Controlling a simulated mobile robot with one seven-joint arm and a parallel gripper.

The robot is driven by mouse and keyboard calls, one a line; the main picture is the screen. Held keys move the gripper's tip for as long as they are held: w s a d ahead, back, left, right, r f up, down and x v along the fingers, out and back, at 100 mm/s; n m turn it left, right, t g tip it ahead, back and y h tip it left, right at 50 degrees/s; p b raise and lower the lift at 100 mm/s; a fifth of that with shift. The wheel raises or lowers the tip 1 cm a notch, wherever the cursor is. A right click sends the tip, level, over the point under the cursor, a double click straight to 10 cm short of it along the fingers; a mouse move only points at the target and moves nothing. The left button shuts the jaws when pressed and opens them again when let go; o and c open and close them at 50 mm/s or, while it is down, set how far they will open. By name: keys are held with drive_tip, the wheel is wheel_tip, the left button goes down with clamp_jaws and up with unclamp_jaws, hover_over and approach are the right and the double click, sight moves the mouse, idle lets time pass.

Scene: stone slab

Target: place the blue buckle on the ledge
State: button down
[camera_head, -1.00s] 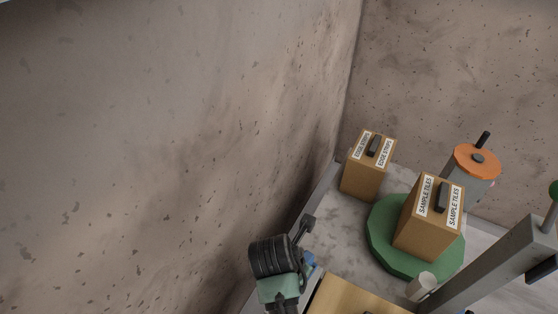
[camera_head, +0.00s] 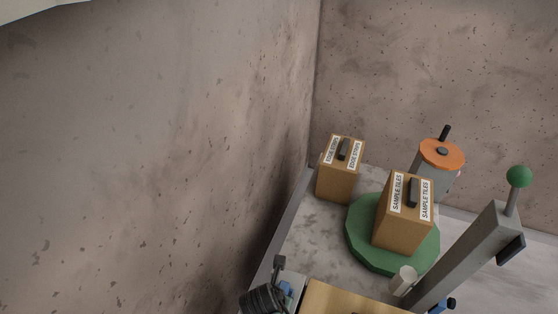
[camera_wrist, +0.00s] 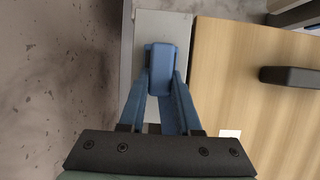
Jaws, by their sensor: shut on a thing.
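The blue buckle (camera_wrist: 161,66) is a rounded blue block in the wrist view, between the tips of my gripper (camera_wrist: 162,82). My gripper's blue fingers are shut on it. A pale grey strip (camera_wrist: 152,25) lies behind the buckle, between the wall and a light wooden panel; it may be the ledge. I cannot tell whether the buckle touches it. In the head view my gripper (camera_head: 284,292) is at the bottom edge, partly cut off, with a little blue showing. The buckle cannot be told apart from the fingers there.
The wooden panel (camera_wrist: 240,75) with a dark handle (camera_wrist: 290,76) is close on the right. The head view shows a green turntable (camera_head: 365,250) bearing a sample tiles box (camera_head: 400,232), an edge strips box (camera_head: 337,183), an orange-topped canister (camera_head: 440,155), a white cup (camera_head: 403,281) and a grey beam (camera_head: 460,255).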

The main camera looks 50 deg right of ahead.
drive_tip(key=c, duration=0.6)
unclamp_jaws()
drive_tip(key=shift+f, duration=0.1)
drive_tip(key=v, duration=1.2)
drive_tip(key=shift+p, duration=0.3)
drive_tip(key=shift+d, duration=0.15)
